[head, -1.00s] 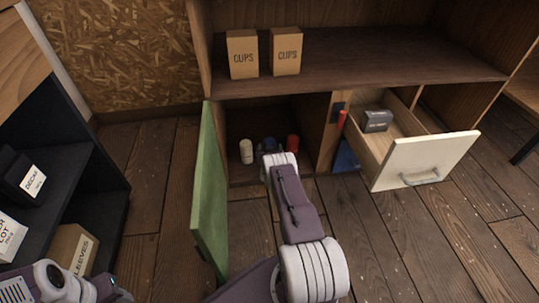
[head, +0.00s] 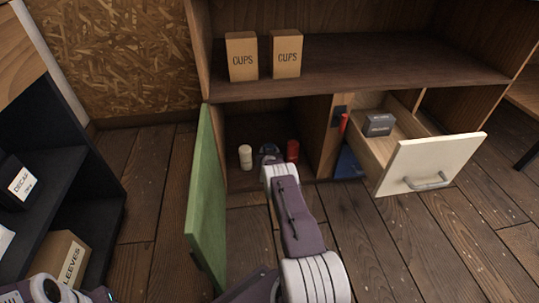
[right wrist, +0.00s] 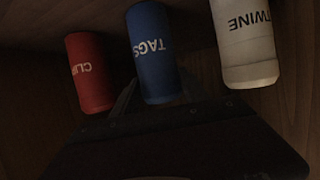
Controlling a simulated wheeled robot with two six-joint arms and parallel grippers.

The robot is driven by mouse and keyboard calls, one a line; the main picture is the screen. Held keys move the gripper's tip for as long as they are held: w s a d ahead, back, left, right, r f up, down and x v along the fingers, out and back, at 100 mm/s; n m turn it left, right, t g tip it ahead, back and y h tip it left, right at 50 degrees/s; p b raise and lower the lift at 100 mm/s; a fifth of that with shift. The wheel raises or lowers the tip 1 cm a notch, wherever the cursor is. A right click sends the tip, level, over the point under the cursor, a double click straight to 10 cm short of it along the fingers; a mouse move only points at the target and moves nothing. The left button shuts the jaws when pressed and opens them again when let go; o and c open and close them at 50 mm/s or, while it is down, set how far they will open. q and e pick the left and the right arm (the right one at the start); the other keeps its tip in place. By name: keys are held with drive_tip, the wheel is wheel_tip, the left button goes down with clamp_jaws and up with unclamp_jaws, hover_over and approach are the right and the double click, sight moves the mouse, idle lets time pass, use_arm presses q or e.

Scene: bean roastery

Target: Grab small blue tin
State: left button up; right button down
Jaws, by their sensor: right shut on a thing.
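The small blue tin (right wrist: 153,55), marked TAGS, shows upside down in the right wrist view, between a red tin (right wrist: 88,72) and a white tin marked TWINE (right wrist: 246,42). My right gripper (right wrist: 155,98) is shut on the blue tin, with its fingers at the tin's sides. In the head view my right arm reaches into the low cupboard, and the wrist mostly hides the blue tin. The white tin (head: 245,157) and the red tin (head: 292,150) stand on either side. My left arm shows at the bottom left; its gripper is out of view.
The open green door (head: 207,200) stands left of my right arm. An open drawer (head: 428,163) holding a dark grey box (head: 377,124) juts out at the right. Cups boxes (head: 242,55) stand on the shelf above. A black shelf unit (head: 95,180) is at the left.

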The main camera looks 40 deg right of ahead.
wheel_tip(320, 180, up, 10)
drive_tip(key=p, duration=0.7)
drive_tip(key=shift+r, duration=0.1)
